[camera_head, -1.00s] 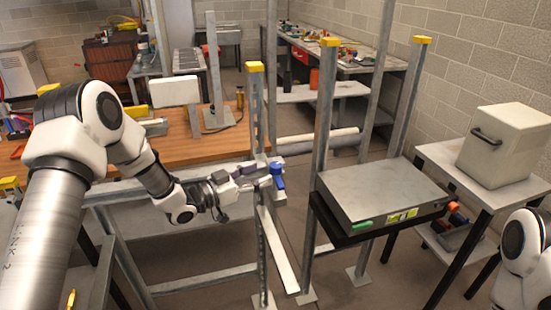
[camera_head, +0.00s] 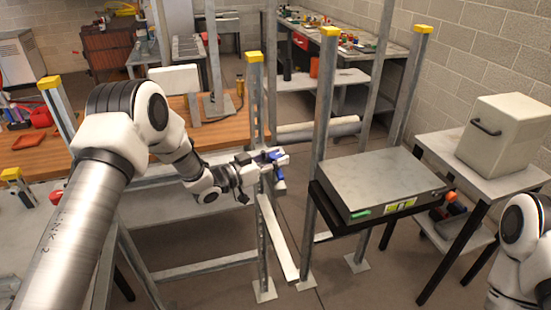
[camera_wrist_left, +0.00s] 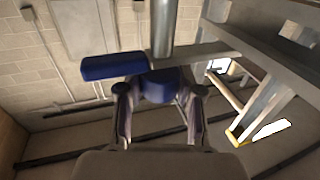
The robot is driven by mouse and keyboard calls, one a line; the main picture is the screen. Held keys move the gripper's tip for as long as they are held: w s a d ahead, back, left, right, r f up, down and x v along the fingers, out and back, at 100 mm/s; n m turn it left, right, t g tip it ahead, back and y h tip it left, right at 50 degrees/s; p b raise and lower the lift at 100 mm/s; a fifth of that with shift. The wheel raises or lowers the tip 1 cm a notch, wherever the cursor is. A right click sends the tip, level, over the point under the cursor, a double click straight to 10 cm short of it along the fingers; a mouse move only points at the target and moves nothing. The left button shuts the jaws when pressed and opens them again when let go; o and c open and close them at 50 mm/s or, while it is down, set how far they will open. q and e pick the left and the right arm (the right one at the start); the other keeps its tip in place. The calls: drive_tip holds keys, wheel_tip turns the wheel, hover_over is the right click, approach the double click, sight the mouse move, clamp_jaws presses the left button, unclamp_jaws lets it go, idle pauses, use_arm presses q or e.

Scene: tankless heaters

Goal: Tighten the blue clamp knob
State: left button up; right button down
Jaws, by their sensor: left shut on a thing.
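The blue clamp knob (camera_head: 278,155) is at the upright metal post beside the wooden bench, near the middle of the head view. In the left wrist view its blue bar (camera_wrist_left: 114,66) extends to the left, and its round blue hub (camera_wrist_left: 160,84) lies between the fingers, below a grey metal rod. My left gripper (camera_head: 266,166) reaches in from the left and is shut on the knob; its fingers flank the hub in the wrist view (camera_wrist_left: 160,100). The fingertips are small and partly hidden in the head view. Of my right arm, only a white link shows at the right edge.
Metal posts with yellow caps (camera_head: 330,31) stand close to the knob. A grey flat box (camera_head: 380,180) sits on a dark shelf to the right. A beige case (camera_head: 505,140) stands on a side table. The wooden bench (camera_head: 30,155) lies behind my left arm.

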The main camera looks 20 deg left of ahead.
use_arm(q)
drive_tip(key=m+g+h+b, duration=0.2)
drive_tip(key=g, duration=0.1)
drive_tip(key=shift+a+f+m+h+b, duration=0.1)
drive_tip(key=shift+f+m+h+b, duration=0.2)
drive_tip(key=shift+h+b, duration=0.1)
drive_tip(key=shift+m+g+h+b, duration=0.3)
drive_tip(key=shift+m+g+h, duration=0.1)
drive_tip(key=shift+m+g, duration=0.15)
drive_tip(key=shift+r+m+g+h, duration=0.2)
drive_tip(key=shift+m+g+h, duration=0.2)
drive_tip(key=shift+m+g, duration=0.25)
drive_tip(key=o, duration=1.1)
drive_tip(key=shift+o, duration=0.4)
drive_tip(key=shift+d, duration=0.2)
drive_tip(key=shift+a, duration=0.1)
